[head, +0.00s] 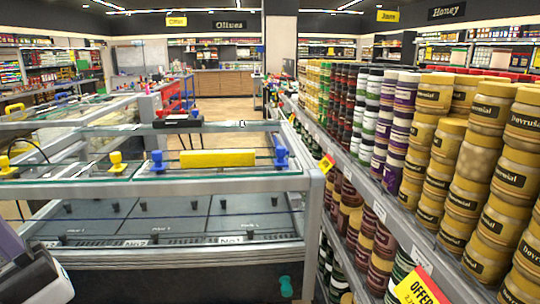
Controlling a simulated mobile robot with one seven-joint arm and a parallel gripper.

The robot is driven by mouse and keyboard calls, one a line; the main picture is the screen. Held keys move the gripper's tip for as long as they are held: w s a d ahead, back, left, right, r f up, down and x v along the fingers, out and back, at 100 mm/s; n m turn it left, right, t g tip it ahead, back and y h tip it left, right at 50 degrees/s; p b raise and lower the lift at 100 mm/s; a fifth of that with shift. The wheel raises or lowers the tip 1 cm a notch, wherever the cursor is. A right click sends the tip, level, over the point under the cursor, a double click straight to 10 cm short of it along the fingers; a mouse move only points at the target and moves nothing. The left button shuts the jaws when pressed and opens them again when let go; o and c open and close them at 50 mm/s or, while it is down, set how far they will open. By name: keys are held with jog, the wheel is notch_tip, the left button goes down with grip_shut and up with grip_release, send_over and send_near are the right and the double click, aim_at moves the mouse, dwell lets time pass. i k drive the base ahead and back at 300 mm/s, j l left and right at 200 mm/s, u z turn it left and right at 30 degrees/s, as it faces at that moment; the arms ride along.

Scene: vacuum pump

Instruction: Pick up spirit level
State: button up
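A long yellow bar (218,158), which looks like the spirit level, lies lengthwise across the glass top of the near display freezer (310,184). A blue knob-like piece (157,160) stands by its left end, with a small gap between them. Another blue piece (280,156) stands a little beyond its right end. My gripper's fingers are not visible. Only a white and black part, likely of my arm, shows in the bottom left corner, well apart from the bar.
Yellow knob-like pieces (116,161) stand farther left on the glass. A dark object (178,121) sits behind the bar. Shelves packed with jars (425,190) line the right side closely. A teal piece (285,286) is low on the freezer front. Open floor (228,108) lies far back.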

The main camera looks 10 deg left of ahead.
aim_at(241, 157)
jog(key=i+j+z, duration=0.15)
jog(key=j, duration=0.6)
jog(key=i+j+z, duration=0.15)
jog(key=j, duration=0.6)
jog(key=i+j+z, duration=0.15)
jog(key=j, duration=0.6)
jog(key=j+z, duration=0.15)
jog(key=j, duration=0.6)
jog(key=i, duration=0.55)
